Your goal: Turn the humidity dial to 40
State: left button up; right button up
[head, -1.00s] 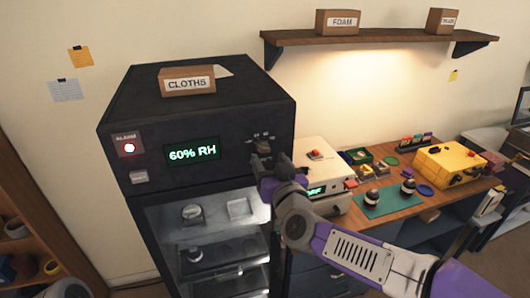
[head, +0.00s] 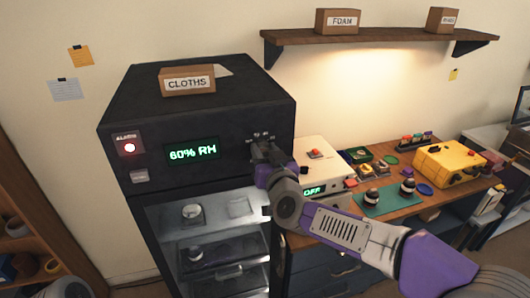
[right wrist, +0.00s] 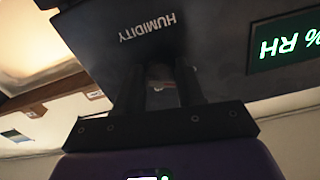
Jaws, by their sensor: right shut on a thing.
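The humidity dial (right wrist: 162,75) is on the front panel of the black dry cabinet (head: 202,110), below the HUMIDITY label in the right wrist view, where the picture is upside down. My right gripper (head: 262,152) is at the panel, right of the green display (head: 193,152), and hides the dial in the head view. In the right wrist view my right gripper (right wrist: 160,85) has its two fingers on either side of the dial, shut on it. The display reads 60% RH. My left gripper is not in view.
A CLOTHS box (head: 187,81) sits on the cabinet. Lit shelves with parts show below the panel. A white device (head: 318,158) and a workbench with several items stand to the right.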

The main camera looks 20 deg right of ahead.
jog(key=shift+c, duration=0.2)
jog(key=m+b, duration=0.2)
jog(key=m, duration=0.1)
jog(key=shift+f+m, duration=0.1)
jog(key=shift+m, duration=0.3)
jog(key=m+b, duration=0.2)
jog(key=m, duration=0.2)
jog(key=shift+a+m, duration=0.15)
jog(key=shift+m, duration=0.15)
jog(key=m+b, duration=0.2)
jog(key=m, duration=0.3)
jog(key=shift+r+m+b, duration=0.15)
jog(key=shift+m+b, duration=0.25)
jog(key=shift+m, duration=0.65)
jog(key=shift+r+m+b, duration=0.15)
jog(key=shift+m+b, duration=0.25)
jog(key=shift+m, duration=0.65)
jog(key=o, duration=1)
